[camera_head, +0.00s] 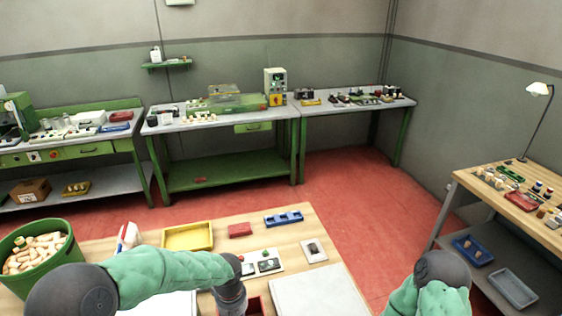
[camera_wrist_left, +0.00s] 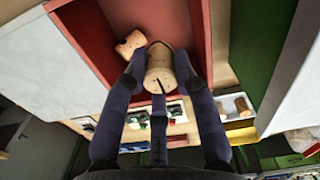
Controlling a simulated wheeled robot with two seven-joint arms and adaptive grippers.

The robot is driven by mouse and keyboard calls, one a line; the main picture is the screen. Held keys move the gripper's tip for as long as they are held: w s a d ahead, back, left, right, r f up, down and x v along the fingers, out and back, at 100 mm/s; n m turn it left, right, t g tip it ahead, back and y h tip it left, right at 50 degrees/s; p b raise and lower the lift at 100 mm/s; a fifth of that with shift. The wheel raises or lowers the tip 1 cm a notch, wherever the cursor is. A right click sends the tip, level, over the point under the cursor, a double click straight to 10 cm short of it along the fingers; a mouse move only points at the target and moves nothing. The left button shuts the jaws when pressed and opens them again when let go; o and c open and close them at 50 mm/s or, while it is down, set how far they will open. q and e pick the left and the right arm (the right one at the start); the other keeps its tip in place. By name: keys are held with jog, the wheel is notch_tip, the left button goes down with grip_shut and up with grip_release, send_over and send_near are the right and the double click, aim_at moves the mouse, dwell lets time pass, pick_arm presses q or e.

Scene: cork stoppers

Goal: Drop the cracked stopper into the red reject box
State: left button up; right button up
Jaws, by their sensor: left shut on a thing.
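My left gripper (camera_wrist_left: 160,80) is shut on a cork stopper (camera_wrist_left: 161,66), which has a dark crack line on its end face. In the left wrist view it holds the stopper over the red reject box (camera_wrist_left: 202,35). Another cork piece (camera_wrist_left: 130,44) lies inside the box, beside the held stopper in the picture. In the head view only part of the red box (camera_head: 257,304) shows, next to my left wrist; the held stopper is hidden there. My right arm comes in at the bottom right; its gripper is out of view.
A green bucket of corks (camera_head: 38,243) stands at the left. On the wooden table are a yellow tray (camera_head: 188,237), a small red block (camera_head: 240,230), a blue tray (camera_head: 283,218) and a card with a dark piece (camera_head: 314,250). A pale board (camera_head: 318,292) lies right of the box.

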pick_arm(q)
jog(key=shift+f+b, duration=0.35)
jog(key=shift+f, duration=0.6)
jog(key=o, duration=0.8)
notch_tip(320, 180, up, 12)
jog(key=shift+r, duration=0.1)
jog(key=shift+s, duration=0.1)
